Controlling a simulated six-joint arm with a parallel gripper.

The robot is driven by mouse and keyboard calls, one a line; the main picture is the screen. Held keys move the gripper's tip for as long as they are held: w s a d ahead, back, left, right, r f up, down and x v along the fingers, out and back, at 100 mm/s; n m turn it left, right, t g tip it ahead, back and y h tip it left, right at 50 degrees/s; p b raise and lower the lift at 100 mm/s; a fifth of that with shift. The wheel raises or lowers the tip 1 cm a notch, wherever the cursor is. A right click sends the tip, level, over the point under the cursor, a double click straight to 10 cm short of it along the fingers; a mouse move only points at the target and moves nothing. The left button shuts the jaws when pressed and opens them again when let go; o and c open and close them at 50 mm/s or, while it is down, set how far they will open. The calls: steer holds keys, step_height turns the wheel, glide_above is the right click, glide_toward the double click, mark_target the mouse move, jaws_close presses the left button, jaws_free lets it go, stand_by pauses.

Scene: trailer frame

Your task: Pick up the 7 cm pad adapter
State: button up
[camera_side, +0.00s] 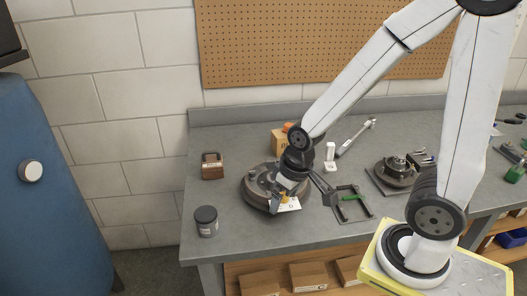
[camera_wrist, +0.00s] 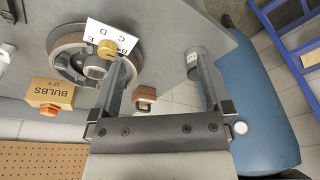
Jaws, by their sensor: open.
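A small brass-yellow round piece (camera_wrist: 107,48) sits at a white card (camera_wrist: 112,36) lettered B, C, D, E, over a dark round drum (camera_wrist: 62,50); it may be the pad adapter, but I cannot read its size. In the side view the drum (camera_side: 251,190) and card (camera_side: 289,205) are partly hidden by my arm. My gripper (camera_side: 302,200) is low over the drum's right side. In the wrist view my gripper (camera_wrist: 161,62) is open and empty, with the brass piece just left of its left finger.
A bulbs box (camera_wrist: 58,92) stands behind the drum. A brown block (camera_side: 212,166) and a dark jar (camera_side: 206,221) are on the left of the grey bench (camera_side: 228,200).

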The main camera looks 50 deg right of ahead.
steer(key=f+m, duration=0.1)
steer(key=m, duration=0.1)
steer(key=m+t+y, duration=0.6)
steer(key=m+y, duration=0.4)
steer(key=m, duration=1.2)
glide_toward(206, 217)
steer(key=a+f, duration=0.1)
steer(key=w+f, duration=0.1)
steer(key=shift+a+f, duration=0.3)
steer(key=shift+a, duration=0.1)
steer(key=shift+w+d+f+m+t, duration=0.25)
steer(key=shift+w+d+m+t, duration=0.2)
steer(key=shift+m, duration=0.25)
steer(key=shift+x, duration=3.85)
steer(key=shift+r, duration=0.15)
jaws_close()
